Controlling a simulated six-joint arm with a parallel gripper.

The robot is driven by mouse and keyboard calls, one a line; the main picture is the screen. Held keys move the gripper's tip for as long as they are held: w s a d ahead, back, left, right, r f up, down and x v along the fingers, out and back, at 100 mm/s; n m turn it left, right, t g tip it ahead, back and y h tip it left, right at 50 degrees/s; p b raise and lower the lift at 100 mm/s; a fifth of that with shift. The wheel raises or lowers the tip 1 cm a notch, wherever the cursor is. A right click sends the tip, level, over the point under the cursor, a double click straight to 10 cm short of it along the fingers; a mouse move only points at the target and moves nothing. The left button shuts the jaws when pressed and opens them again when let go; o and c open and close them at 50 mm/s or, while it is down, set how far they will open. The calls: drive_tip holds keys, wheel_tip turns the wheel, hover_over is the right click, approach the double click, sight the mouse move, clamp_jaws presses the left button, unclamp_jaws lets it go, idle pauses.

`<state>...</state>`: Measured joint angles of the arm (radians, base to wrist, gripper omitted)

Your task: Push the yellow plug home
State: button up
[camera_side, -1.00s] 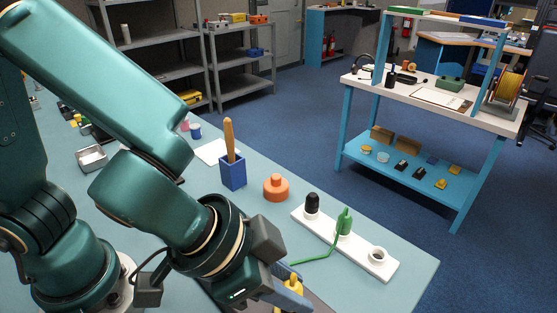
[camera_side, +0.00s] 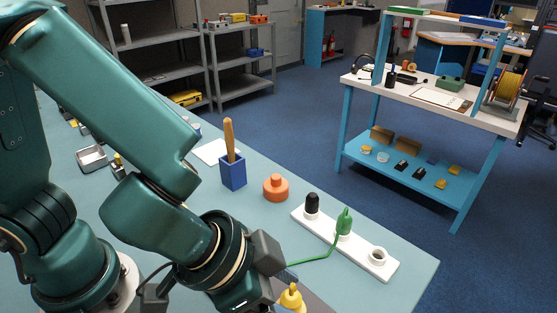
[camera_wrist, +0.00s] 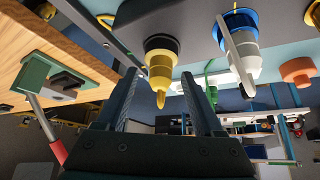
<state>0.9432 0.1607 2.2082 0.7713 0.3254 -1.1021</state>
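The yellow plug (camera_side: 291,300) stands at the bottom edge of the side view, its lower part cut off. In the wrist view the yellow plug (camera_wrist: 160,66) sits in a black ring (camera_wrist: 162,43), its narrow tip pointing down the picture. My gripper (camera_wrist: 159,76) is open, with its fingers apart on either side of the plug in that picture. I see a gap on both sides and no grip. In the side view my gripper's wrist is just left of the plug, and one blue-grey finger (camera_side: 288,275) shows behind it. How deep the plug sits is not clear.
An orange knob (camera_side: 276,187) and a blue holder (camera_side: 232,172) stand behind. In the wrist view a blue-and-white fitting (camera_wrist: 240,42) is beside the plug.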

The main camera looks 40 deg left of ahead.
sight(290, 290)
drive_tip(key=shift+v, duration=2.6)
drive_tip(key=shift+w+a, duration=0.2)
drive_tip(key=shift+w, duration=0.1)
drive_tip(key=w+a+r+n+t+y, duration=0.1)
drive_tip(key=w+a+r+n, duration=0.15)
drive_tip(key=a, duration=0.25)
drive_tip(key=w+a+r+n+t+y, duration=0.1)
drive_tip(key=w+a+r+n, duration=0.15)
drive_tip(key=a, duration=0.25)
drive_tip(key=s+a+f+n+g+y, duration=0.1)
drive_tip(key=s+a+g, duration=0.1)
drive_tip(key=s+a, duration=0.4)
drive_tip(key=shift+s+a, duration=0.2)
drive_tip(key=shift+a, duration=0.35)
